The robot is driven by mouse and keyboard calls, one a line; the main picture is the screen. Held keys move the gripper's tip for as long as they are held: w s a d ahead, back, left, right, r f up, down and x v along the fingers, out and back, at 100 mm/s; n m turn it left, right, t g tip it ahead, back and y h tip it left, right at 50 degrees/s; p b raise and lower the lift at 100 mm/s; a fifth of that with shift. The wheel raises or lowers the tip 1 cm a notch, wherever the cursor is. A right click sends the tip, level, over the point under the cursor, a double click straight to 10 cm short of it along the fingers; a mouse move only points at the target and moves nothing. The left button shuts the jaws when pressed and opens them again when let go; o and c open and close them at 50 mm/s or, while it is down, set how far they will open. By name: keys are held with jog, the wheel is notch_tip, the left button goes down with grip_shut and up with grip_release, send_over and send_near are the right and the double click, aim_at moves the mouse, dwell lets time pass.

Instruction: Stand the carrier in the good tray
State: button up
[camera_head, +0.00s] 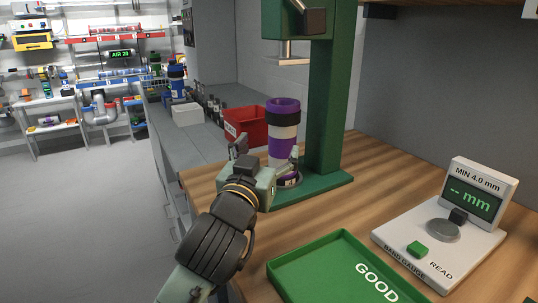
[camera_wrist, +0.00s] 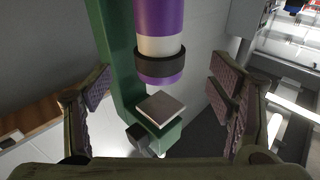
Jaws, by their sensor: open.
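The carrier (camera_head: 283,135) is an upright purple and white cylinder with dark bands. It stands on the green base of a press. In the wrist view the carrier (camera_wrist: 160,45) shows at the top centre, between the two finger pads, with gaps on both sides. My gripper (camera_head: 266,158) is open at the carrier's lower part, and part of it hides the carrier's lower left side. In the wrist view my gripper (camera_wrist: 160,97) has its fingers wide apart. The green good tray (camera_head: 325,268) lies at the front of the bench and looks empty; its front is cut off by the picture edge.
The green press column (camera_head: 329,95) rises right behind the carrier, with its ram (camera_head: 290,55) overhead. A red bin (camera_head: 245,125) stands behind to the left. The band gauge (camera_head: 440,235) sits on the right, its display showing dashes. Bare wood lies between press and tray.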

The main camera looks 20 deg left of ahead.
aim_at(278, 134)
jog(key=shift+g, duration=0.5)
jog(key=w+f+p, duration=0.1)
jog(key=w, duration=0.2)
jog(key=w+f+p, duration=0.1)
jog(key=w, duration=0.3)
jog(key=w+a+f+p, duration=0.1)
jog(key=w, duration=0.3)
jog(key=shift+w, duration=0.2)
jog(key=shift+c, duration=0.4)
jog(key=c, duration=1.4)
jog(key=shift+r+p, duration=1)
jog(key=shift+r, duration=0.55)
jog(key=shift+c, duration=0.2)
jog(key=shift+s+a, duration=0.1)
jog(key=s+a+b, duration=0.3)
jog(key=s+a, duration=0.6)
jog(key=s, duration=0.2)
jog(key=shift+s, duration=0.4)
